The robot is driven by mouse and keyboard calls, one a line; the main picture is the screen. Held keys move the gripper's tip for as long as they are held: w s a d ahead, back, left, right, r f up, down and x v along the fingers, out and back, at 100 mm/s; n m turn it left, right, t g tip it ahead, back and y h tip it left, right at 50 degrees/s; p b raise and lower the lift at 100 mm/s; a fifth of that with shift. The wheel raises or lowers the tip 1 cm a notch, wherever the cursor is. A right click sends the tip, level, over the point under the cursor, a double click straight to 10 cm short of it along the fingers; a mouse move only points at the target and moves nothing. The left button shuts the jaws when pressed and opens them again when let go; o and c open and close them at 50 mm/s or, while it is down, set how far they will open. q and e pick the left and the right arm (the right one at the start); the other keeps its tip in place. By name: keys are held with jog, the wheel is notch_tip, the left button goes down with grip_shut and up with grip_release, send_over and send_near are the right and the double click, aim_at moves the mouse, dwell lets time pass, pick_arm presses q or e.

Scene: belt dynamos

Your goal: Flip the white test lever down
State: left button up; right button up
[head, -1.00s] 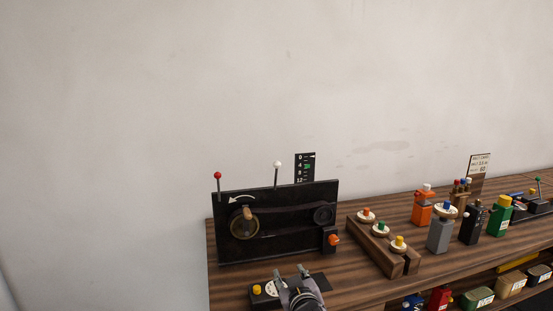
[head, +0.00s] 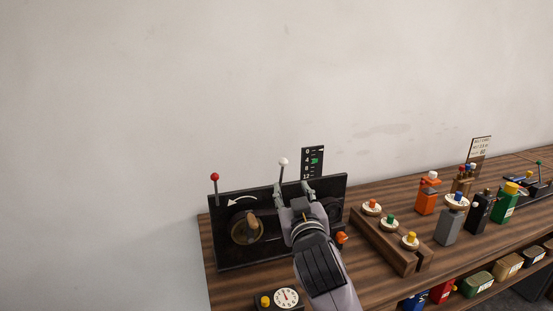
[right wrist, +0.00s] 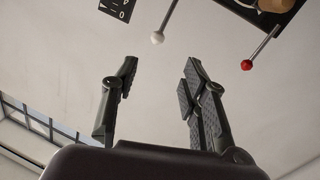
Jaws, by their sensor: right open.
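The white test lever (head: 283,162) stands upright at the top of the black panel (head: 225,258), its white ball above the panel's edge. It also shows in the right wrist view (right wrist: 158,37). My right gripper (head: 294,187) is open in front of the panel, its fingertips a little below the white ball. In the right wrist view the space between its fingers (right wrist: 158,80) is empty, and the ball appears beyond the fingertips. My right arm hides part of the panel's right side. My left gripper is not seen.
A red-ball lever (head: 215,178) stands to the left. A crank wheel (head: 247,229) is on the panel, and a dial box (head: 286,298) lies in front. A wooden block with colored knobs (head: 400,257) and several colored units stand to the right.

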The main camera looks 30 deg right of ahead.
jog(key=p, duration=0.2)
send_near(284, 164)
jog(key=w, duration=0.1)
jog(key=p+x, duration=0.1)
jog(key=x, duration=0.3)
jog(key=p+x, duration=0.2)
jog(key=x, duration=0.3)
jog(key=shift+d, duration=0.3)
jog(key=shift+w+d+f, duration=0.1)
jog(key=shift+w+d, duration=0.1)
jog(key=shift+w, duration=0.35)
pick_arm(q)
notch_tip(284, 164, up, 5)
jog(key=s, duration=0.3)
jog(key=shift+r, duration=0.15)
pick_arm(e)
jog(key=shift+c, duration=0.2)
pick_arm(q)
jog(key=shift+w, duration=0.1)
pick_arm(e)
grip_shut()
